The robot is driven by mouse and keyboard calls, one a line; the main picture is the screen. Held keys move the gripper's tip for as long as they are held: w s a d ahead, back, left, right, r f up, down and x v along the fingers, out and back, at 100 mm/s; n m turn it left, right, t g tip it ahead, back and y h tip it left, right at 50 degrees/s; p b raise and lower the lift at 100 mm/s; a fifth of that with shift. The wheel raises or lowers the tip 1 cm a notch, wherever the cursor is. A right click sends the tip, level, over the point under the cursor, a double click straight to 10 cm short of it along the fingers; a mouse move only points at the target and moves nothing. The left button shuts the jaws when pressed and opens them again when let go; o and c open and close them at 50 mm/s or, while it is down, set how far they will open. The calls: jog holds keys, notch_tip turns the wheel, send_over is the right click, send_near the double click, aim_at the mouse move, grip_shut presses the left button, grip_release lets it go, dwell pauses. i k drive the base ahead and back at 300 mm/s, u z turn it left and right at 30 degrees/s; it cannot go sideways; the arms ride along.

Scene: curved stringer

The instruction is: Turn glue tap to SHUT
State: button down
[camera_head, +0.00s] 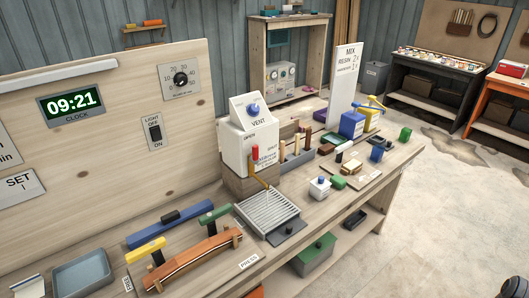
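The glue dispenser (236,150) is a white box on a wooden block, on the workbench at centre. Its tap has a red handle (255,152) that points upward on the front face. The word OPEN is printed to the upper left of the handle and SHUT to its right. The handle looks nearer to upright than turned over to the SHUT side, but it is small. An amber-coloured piece (260,181) runs down below the tap toward the ribbed grey tray (267,212); I cannot tell whether it is spout or glue.
A white VENT box with a blue knob (253,109) sits on top of the dispenser. Clamps and a curved wooden strip (195,257) lie front left. A small white pot (320,187) and blocks stand to the right. Open floor (440,215) lies right of the bench.

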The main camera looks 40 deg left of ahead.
aim_at(253, 158)
jog(key=z, duration=0.25)
jog(key=k, duration=1.05)
jog(key=u, duration=1.3)
jog(key=i, duration=0.8)
